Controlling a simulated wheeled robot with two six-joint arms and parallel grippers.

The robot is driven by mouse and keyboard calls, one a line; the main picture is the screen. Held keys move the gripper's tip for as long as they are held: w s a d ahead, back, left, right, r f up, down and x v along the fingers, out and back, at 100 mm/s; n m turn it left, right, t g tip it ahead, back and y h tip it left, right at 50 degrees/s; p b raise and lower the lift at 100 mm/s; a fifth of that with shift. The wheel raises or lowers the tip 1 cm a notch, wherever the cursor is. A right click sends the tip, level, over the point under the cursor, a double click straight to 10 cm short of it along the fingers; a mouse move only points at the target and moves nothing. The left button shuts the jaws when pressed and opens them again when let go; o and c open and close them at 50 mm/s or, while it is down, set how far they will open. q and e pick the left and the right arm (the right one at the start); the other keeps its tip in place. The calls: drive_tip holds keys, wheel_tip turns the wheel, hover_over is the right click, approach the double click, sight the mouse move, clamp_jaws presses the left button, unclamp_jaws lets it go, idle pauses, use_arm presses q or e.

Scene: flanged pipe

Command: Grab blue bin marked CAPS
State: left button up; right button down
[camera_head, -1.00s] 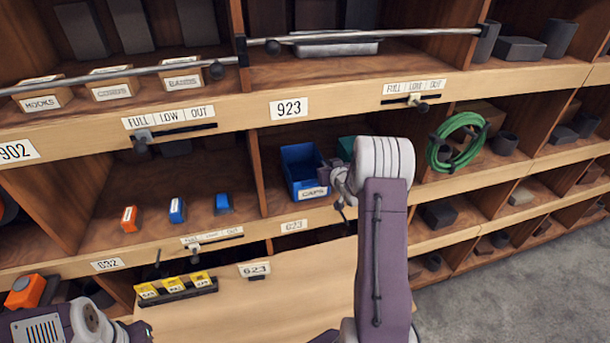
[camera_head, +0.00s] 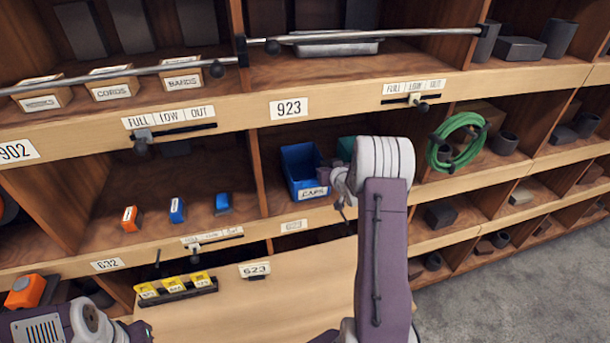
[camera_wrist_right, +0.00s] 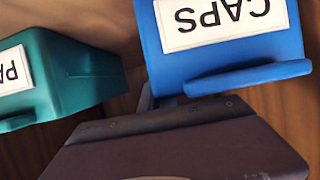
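The blue bin (camera_head: 301,160) with a white CAPS label sits in the middle-row cubby under tag 923, open side up. In the right wrist view the blue bin (camera_wrist_right: 230,65) appears upside down and close, with its front lip towards my gripper. My right gripper (camera_head: 334,180) is at the bin's front right side in the head view, partly hidden by its own wrist. In the wrist view its dark body (camera_wrist_right: 180,145) is just below the bin; contact and finger opening are unclear. My left arm shows at the lower left, but its gripper does not.
A teal bin (camera_head: 346,146) stands right of the blue one, mostly behind my wrist; its label (camera_wrist_right: 14,72) is partly cut off. Wooden dividers bound the cubby. A green coil (camera_head: 458,140) hangs at the right. Small orange and blue items (camera_head: 176,210) stand in the left cubby.

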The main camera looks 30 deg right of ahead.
drive_tip(key=shift+f, duration=0.15)
wheel_tip(320, 180, up, 10)
drive_tip(key=shift+r, duration=0.1)
idle(0.4)
